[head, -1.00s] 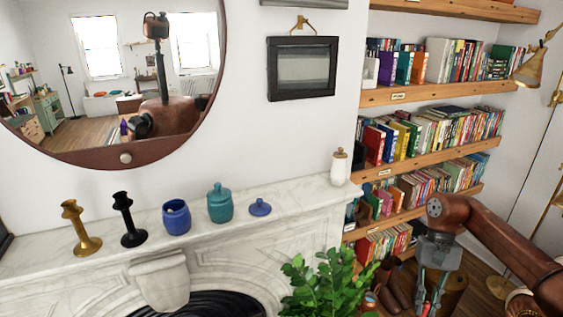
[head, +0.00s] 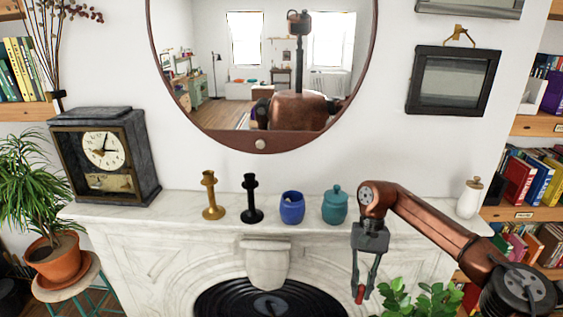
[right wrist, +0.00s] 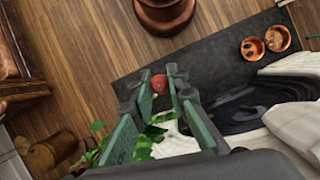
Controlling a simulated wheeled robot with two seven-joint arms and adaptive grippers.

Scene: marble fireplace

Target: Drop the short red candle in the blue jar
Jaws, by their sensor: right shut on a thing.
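The blue jar (head: 292,208) stands upright on the mantel in the head view, with its top open. The short red candle (head: 360,294) is between the fingertips of my right gripper (head: 363,288). It also shows as a red end in the right wrist view (right wrist: 160,84), between the two fingers. My right gripper is shut on the candle and points down. In the picture it is right of the blue jar and lower, in front of the fireplace. My left gripper is not in view.
On the mantel (head: 185,207), a black candlestick (head: 251,200) and a gold candlestick (head: 212,197) stand left of the blue jar. A teal lidded jar (head: 335,206) stands right of it, close to my right arm. A clock (head: 105,155) and a white bottle (head: 469,199) stand farther out.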

